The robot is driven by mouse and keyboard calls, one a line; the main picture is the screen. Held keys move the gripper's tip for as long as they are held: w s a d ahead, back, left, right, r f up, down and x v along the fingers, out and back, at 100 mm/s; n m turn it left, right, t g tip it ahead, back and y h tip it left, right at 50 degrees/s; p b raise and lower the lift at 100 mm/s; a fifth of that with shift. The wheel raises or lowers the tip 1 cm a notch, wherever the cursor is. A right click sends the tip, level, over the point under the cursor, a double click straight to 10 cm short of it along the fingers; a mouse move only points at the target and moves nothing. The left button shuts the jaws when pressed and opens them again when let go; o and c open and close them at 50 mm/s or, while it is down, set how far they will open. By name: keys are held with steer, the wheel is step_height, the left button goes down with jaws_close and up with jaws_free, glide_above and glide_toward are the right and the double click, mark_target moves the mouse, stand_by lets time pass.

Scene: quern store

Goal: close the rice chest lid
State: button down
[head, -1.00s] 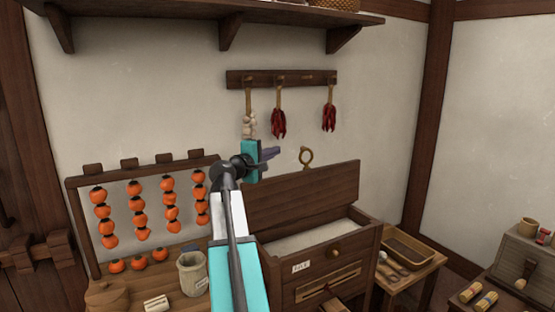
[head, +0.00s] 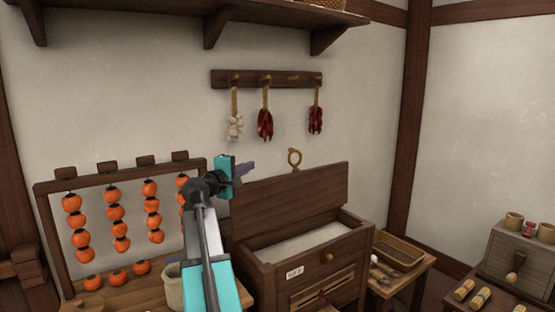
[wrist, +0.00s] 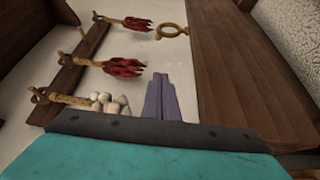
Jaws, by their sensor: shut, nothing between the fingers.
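The rice chest (head: 322,262) is a dark wooden box against the back wall, with pale rice (head: 305,243) inside. Its lid (head: 290,197) is open, standing raised at the back and tilted toward the wall. My gripper (head: 247,168) is shut and empty, near the top left corner of the lid in the head view. In the wrist view, my gripper's purple fingers (wrist: 161,97) are together beside the lid (wrist: 222,70), with the rice (wrist: 287,35) beyond it. I cannot tell whether they touch the lid.
Garlic and red chillies hang from a peg rail (head: 267,78) above. A brass ring (head: 295,159) is on the wall behind the lid. A persimmon rack (head: 120,175) and a cup (head: 174,287) stand left. A small table with a tray (head: 400,250) stands right.

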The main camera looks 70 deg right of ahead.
steer(key=shift+d, duration=0.1)
steer(key=s+d+p, duration=0.1)
steer(key=d+p, duration=0.4)
steer(key=d, duration=1.5)
steer(key=shift+s+a+p, duration=0.25)
steer(key=shift+s+a, duration=0.05)
steer(key=shift+s, duration=0.4)
steer(key=shift+s+a+p, duration=0.25)
steer(key=shift+s+a, duration=0.1)
steer(key=shift+s, duration=0.3)
steer(key=shift+s+a+p, duration=0.25)
steer(key=shift+s+a, duration=0.05)
steer(key=shift+s, duration=0.4)
steer(key=shift+f, duration=0.1)
steer(key=shift+s+a+b, duration=0.15)
steer(key=shift+a+b, duration=0.05)
steer(key=shift+b, duration=0.3)
